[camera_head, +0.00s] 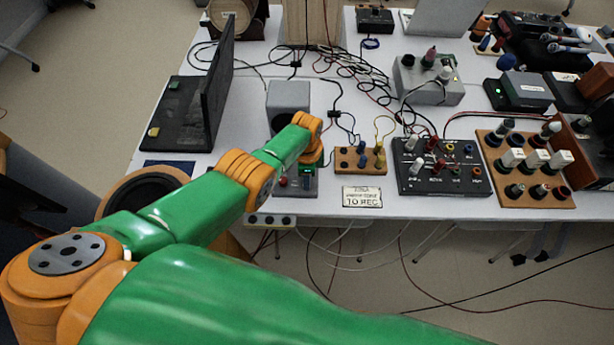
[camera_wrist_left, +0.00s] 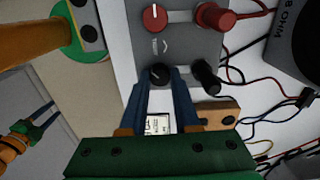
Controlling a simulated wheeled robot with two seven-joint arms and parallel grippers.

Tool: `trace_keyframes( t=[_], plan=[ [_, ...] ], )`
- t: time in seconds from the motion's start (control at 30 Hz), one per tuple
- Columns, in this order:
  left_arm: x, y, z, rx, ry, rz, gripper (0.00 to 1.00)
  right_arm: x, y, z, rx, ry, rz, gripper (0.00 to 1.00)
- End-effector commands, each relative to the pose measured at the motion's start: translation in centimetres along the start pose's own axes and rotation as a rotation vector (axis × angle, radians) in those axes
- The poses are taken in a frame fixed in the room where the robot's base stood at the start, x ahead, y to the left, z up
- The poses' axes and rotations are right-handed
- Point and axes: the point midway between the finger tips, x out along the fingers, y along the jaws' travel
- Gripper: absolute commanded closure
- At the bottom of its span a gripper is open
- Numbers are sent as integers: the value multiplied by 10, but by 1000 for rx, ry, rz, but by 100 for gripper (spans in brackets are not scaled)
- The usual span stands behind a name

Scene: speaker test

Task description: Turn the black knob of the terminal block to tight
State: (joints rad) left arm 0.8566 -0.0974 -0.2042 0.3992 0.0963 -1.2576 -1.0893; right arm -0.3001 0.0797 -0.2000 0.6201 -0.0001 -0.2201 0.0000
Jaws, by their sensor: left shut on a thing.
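The terminal block (camera_wrist_left: 180,45) is a grey plate with two knobs and two posts in the left wrist view. Its black knob (camera_wrist_left: 158,72) sits between the tips of my left gripper (camera_wrist_left: 160,79), which is shut on it. A red knob (camera_wrist_left: 155,17) with a white pointer line is above it. A red post (camera_wrist_left: 216,16) and a black post (camera_wrist_left: 205,76) stand to the right. In the head view the terminal block (camera_head: 302,187) is partly hidden under my left wrist. My right gripper (camera_wrist_left: 42,112) shows small at the left wrist view's left edge; its jaw state is unclear.
A speaker (camera_head: 288,99) stands behind the block. A wooden block with coloured posts (camera_head: 342,158) and a sign (camera_head: 361,197) lie to its right. A black switch box (camera_head: 440,183) and a wooden post board (camera_head: 525,193) are further right. Loose cables cross the table (camera_head: 410,212).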

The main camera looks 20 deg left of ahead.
Motion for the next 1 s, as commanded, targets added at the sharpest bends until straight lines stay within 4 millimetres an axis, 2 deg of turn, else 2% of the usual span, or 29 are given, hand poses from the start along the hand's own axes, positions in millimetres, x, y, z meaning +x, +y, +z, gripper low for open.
trace_keyframes(
  t=[0.6, 1.0],
  plan=[
    [2, 2, 2, 555, -3, 6, 100, 2, 0, 0, 0, 0, 0, 50],
    [2, 1, 2, 771, -2, 6, 100, 3, 0, 0, 0, 0, 0, 50]
  ],
)
